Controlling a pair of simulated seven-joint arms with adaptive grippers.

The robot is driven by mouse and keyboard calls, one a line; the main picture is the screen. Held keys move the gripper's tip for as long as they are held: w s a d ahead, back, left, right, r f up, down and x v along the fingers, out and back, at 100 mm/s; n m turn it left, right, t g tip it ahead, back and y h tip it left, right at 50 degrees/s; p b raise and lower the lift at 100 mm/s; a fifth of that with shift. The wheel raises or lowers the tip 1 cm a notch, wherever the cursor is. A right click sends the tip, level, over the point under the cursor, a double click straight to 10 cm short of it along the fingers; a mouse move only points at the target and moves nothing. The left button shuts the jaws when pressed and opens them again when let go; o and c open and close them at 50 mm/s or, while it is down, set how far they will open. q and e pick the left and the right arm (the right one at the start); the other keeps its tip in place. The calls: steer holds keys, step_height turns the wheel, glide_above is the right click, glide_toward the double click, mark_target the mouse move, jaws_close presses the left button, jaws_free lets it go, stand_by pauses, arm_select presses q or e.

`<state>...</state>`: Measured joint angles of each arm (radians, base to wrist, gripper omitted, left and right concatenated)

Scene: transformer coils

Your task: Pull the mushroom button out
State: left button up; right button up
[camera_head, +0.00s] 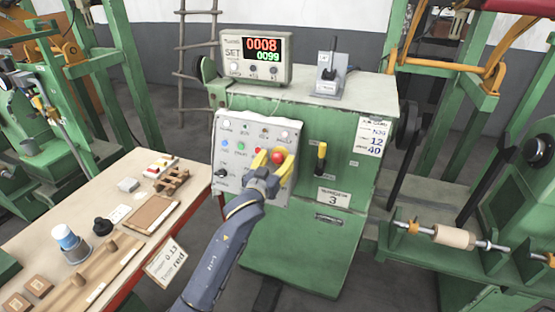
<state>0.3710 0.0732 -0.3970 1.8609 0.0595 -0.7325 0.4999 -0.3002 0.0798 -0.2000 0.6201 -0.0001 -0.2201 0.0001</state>
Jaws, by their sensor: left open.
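A red mushroom button (278,156) sits on the right part of a light grey control panel (228,131), which is fixed to the front of a green machine. My left gripper (273,158) is in front of the panel, with its yellow fingers open on either side of the red button. Whether the fingers touch the button cannot be told. My left gripper and arm hide the lower middle of the panel. My right gripper is not in view.
A counter display (256,57) and a grey lever box (329,76) stand on the green cabinet (310,220). A yellow-handled switch (321,154) is right of the panel. A cluttered workbench (205,172) stands at left.

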arm_select(q)
steer(key=shift+w+d, duration=0.1)
steer(key=shift+w, duration=0.25)
jaws_close()
stand_by(0.4)
